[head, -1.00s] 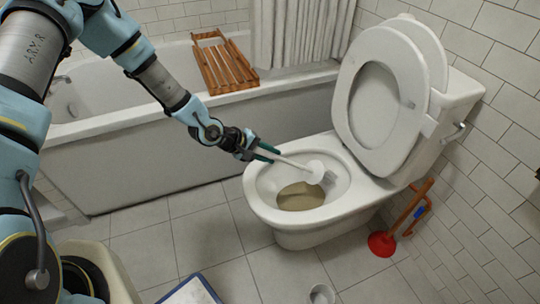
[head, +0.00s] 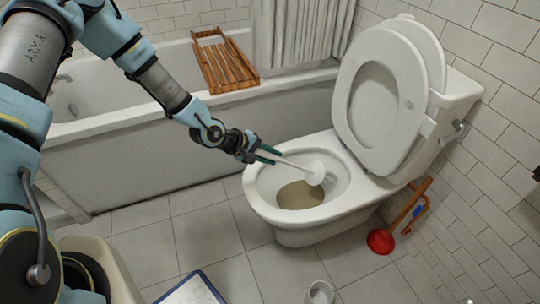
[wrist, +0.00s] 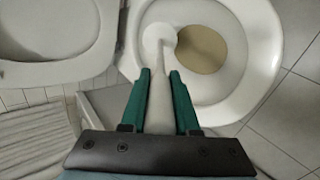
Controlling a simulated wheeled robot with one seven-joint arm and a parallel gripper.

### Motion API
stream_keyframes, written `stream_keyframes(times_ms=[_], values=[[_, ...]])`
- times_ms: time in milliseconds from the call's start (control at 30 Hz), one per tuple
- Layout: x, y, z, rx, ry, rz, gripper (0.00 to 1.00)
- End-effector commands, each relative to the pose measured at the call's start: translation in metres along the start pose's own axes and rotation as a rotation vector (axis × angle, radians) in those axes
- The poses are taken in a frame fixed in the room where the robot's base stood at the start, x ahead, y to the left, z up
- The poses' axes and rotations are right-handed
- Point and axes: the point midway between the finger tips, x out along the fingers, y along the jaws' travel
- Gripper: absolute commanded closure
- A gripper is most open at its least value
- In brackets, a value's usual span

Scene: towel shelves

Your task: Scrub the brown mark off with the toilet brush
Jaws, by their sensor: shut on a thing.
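My gripper (head: 262,153) is shut on the handle of the white toilet brush (head: 296,164). The brush reaches over the toilet bowl and its round head (head: 316,173) is down inside, by the bowl's inner wall. The toilet (head: 271,222) stands with its lid and seat raised. Brownish water (head: 299,196) lies at the bottom of the bowl. In the wrist view the green fingers (wrist: 160,78) flank the brush handle (wrist: 161,105), and the brush head (wrist: 158,38) is left of the brownish water (wrist: 202,50). I cannot make out a separate brown mark on the bowl wall; the head may cover it.
A red plunger (head: 381,241) leans by the wall right of the toilet. A small white cup (head: 320,292) and a blue-edged white scale-like item (head: 192,290) are on the floor. The bathtub (head: 150,170) with a wooden rack (head: 226,64) stands behind.

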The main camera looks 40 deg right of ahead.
Motion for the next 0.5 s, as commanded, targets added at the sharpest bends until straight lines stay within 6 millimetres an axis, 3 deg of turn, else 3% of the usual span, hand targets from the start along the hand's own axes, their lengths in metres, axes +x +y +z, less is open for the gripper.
stream_keyframes(times_ms=[300,500], values=[[0.004,-0.025,-0.003,-0.002,-0.002,0.000,1.00],[0.002,-0.022,-0.004,0.000,-0.003,-0.002,1.00]])
